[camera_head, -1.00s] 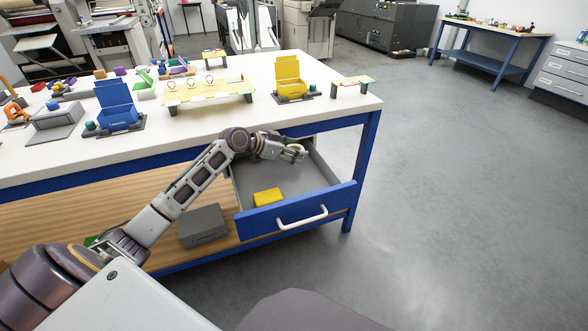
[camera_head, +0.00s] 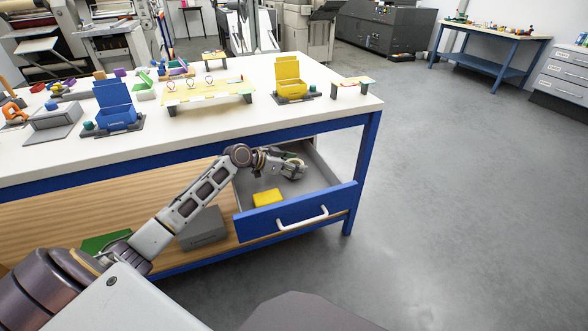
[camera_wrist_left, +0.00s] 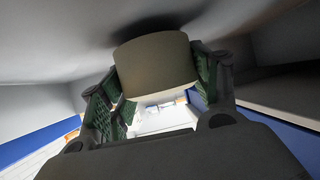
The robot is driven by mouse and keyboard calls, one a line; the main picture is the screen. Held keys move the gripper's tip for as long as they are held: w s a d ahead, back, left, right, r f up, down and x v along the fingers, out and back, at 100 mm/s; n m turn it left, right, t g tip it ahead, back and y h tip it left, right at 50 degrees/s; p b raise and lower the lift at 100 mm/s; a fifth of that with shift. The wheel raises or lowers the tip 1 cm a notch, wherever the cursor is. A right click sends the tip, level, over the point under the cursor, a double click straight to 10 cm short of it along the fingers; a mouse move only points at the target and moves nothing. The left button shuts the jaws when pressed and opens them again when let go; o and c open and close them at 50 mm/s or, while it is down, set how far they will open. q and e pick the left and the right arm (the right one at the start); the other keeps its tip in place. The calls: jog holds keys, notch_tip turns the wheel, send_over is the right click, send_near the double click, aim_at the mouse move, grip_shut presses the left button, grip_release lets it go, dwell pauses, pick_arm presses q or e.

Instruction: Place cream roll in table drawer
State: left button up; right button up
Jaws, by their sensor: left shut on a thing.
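The table drawer (camera_head: 258,225) is pulled open under the right end of the table, with a blue front and grey inside. My left gripper (camera_head: 296,170) reaches into the drawer's back part from the left. In the left wrist view my left gripper (camera_wrist_left: 160,90) is shut on the cream roll (camera_wrist_left: 155,65), a dull beige cylinder between the green-padded fingers. A grey surface lies close beyond the roll; whether they touch I cannot tell. The roll is hard to make out in the head view. My right gripper is not in view.
A yellow block (camera_head: 268,197) lies in the drawer near its front left. The white tabletop (camera_head: 225,125) stands above the arm and holds several coloured items. A grey box (camera_head: 203,229) sits on the wooden lower shelf. The drawer's right part is clear.

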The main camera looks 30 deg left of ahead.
pick_arm(q)
jog(key=shift+f, duration=0.5)
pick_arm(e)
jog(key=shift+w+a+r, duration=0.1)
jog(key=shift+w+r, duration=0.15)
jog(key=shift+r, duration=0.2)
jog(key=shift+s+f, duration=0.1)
pick_arm(q)
jog(key=o, duration=0.9)
jog(key=shift+o, duration=0.6)
